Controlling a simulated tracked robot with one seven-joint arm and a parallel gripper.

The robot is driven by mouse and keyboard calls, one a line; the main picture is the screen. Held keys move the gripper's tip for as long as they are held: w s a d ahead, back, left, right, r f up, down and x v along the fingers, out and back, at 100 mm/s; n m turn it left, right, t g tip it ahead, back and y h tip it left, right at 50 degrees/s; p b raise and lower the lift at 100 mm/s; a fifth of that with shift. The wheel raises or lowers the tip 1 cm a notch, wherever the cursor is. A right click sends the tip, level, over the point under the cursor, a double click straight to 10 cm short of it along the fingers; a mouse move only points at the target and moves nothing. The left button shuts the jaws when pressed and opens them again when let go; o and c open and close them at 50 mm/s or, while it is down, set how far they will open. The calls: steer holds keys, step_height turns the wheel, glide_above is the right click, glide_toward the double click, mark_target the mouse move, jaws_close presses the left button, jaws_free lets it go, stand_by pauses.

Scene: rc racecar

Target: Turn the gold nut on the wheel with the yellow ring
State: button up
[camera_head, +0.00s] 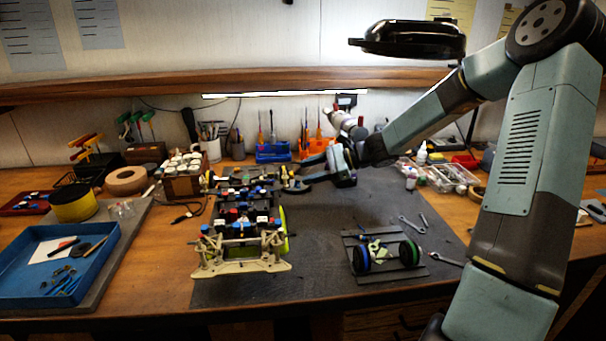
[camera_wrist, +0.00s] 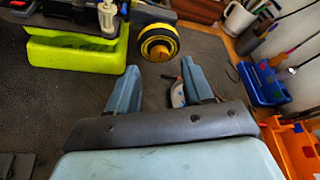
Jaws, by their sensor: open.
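The wheel with the yellow ring (camera_wrist: 174,36) is at the top centre of the wrist view, on the end of the car's axle. The gold nut (camera_wrist: 159,51) shows at its middle. My gripper (camera_wrist: 160,66) is open, with one finger on each side of the nut's line, and empty. Its fingertips look short of the wheel, with a gap to the nut. In the head view my gripper (camera_head: 291,179) is at the far right end of the car chassis (camera_head: 240,267).
A yellow-green block (camera_wrist: 75,53) stands beside the wheel under the chassis. Blue (camera_head: 272,153) and orange (camera_head: 318,147) tool holders stand behind my gripper. A rack with blue- and green-ringed wheels (camera_head: 385,256) is at the front right. The dark mat (camera_head: 330,220) between is mostly clear.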

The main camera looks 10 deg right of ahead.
steer(key=v, duration=1.1)
steer(key=s+a+r+n+g+h, duration=0.1)
steer(key=s+a+n+h, duration=0.2)
steer(key=s, duration=0.4)
steer(key=s+a+r+n+g+h, duration=0.1)
steer(key=s+a+r+n+h, duration=0.1)
steer(key=s+n+h, duration=0.3)
steer(key=s+d+r+n+t+h, duration=0.2)
steer(key=s+d+r+n+h, duration=0.1)
steer(key=s, duration=0.6)
steer(key=s+d+r+n+t+h, duration=0.2)
steer(key=s+r, duration=0.4)
steer(key=s, duration=0.4)
steer(key=shift+s+d+n+t+h, duration=0.3)
steer(key=shift+d+n+t+h, duration=0.1)
steer(key=shift+d+n+t, duration=0.2)
